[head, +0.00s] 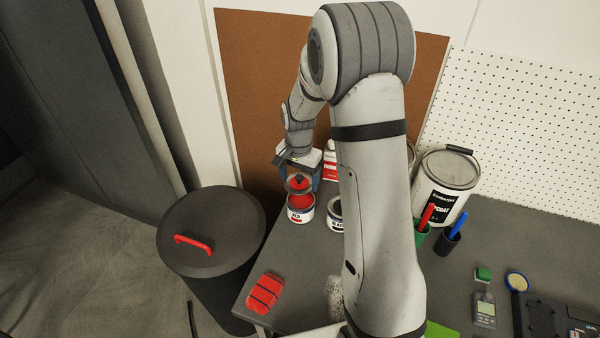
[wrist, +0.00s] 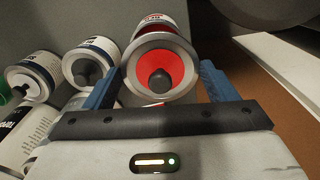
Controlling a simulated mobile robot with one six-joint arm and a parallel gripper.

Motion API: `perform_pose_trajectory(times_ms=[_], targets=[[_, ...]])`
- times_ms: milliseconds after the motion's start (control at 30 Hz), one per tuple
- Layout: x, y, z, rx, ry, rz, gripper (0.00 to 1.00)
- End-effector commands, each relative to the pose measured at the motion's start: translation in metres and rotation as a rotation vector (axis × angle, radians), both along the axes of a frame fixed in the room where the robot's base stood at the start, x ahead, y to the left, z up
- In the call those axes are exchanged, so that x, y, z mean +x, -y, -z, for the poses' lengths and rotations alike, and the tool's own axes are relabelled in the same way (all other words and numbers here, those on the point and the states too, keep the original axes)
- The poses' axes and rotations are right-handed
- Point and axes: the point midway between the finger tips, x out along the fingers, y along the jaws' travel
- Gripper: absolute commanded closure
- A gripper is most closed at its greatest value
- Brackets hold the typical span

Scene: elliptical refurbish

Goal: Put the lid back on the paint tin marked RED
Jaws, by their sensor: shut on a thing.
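The paint tin marked RED (head: 300,214) stands upright near the bench's left edge, with red paint showing at its open top. My gripper (head: 299,178) is just above it, shut on the lid (head: 299,184), a round lid with a dark knob. The lid is above the tin, and red shows between them. In the wrist view the lid (wrist: 139,74) has a grey rim, a red middle and a dark knob, between my blue fingers (wrist: 160,88). Part of the tin (wrist: 155,20) shows behind it. I cannot tell the exact gap between lid and tin.
A second tin (head: 335,222) stands close on the right, partly behind my arm. A red-labelled container (head: 330,170) is behind. A large white pail (head: 445,190) and pen cups stand further right. A red bundle (head: 264,292) lies in front. A dark bin (head: 212,225) stands left of the bench.

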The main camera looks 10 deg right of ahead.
Motion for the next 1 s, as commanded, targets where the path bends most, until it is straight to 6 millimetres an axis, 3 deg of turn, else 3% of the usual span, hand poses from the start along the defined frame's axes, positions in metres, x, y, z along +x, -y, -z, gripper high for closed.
perform_pose_trajectory(times_ms=[500,1000], targets=[[0.0,0.009,0.05,0.0,0.0,0.019,0.43],[0.0,0.01,0.057,0.0,0.0,0.02,0.43]])
